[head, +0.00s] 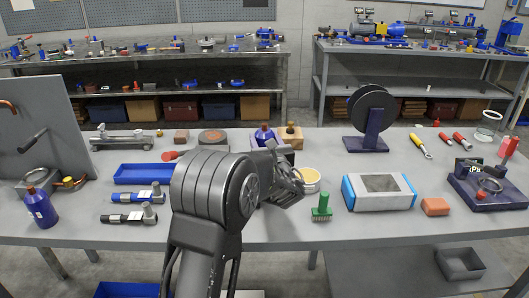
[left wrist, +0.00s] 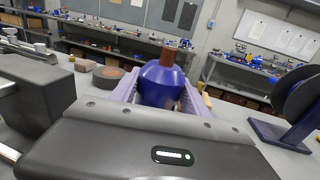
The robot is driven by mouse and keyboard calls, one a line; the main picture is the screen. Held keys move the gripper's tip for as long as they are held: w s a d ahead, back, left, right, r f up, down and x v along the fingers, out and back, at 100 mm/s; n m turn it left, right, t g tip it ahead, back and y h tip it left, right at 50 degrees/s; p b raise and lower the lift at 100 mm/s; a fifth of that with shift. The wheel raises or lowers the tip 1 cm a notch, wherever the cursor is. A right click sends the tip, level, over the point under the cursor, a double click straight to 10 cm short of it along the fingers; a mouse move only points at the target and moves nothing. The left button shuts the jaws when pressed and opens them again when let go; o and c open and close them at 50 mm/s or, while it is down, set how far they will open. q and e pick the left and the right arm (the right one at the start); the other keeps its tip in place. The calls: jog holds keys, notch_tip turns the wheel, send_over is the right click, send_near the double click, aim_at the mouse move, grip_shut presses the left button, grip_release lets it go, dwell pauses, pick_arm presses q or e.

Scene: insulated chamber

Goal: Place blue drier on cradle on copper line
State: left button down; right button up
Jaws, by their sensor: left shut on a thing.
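The blue drier (left wrist: 162,84) is a rounded blue body with a copper-brown neck. It stands upright between the two pale lilac fingers of my left gripper (left wrist: 160,92), which is shut on it. In the head view the drier's top (head: 263,136) shows behind my left wrist, and its lower part is hidden. A second blue bottle (head: 41,209) with a white label and brown neck stands at the bench's front left. Behind it is a grey ring-like holder (head: 40,180) by a panel with copper tubing (head: 8,106); I cannot tell whether it is the cradle. My right gripper is not in view.
A blue tray (head: 143,174), blue-black tools (head: 128,217), a green brush (head: 321,208) and a blue-ended grey box (head: 379,205) lie around my arm. A black reel (head: 370,110) stands behind. Free bench shows at front left.

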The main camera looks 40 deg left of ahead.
aim_at(265, 128)
pick_arm(q)
notch_tip(265, 128, up, 4)
jog(key=shift+r, duration=0.1)
dwell(0.6)
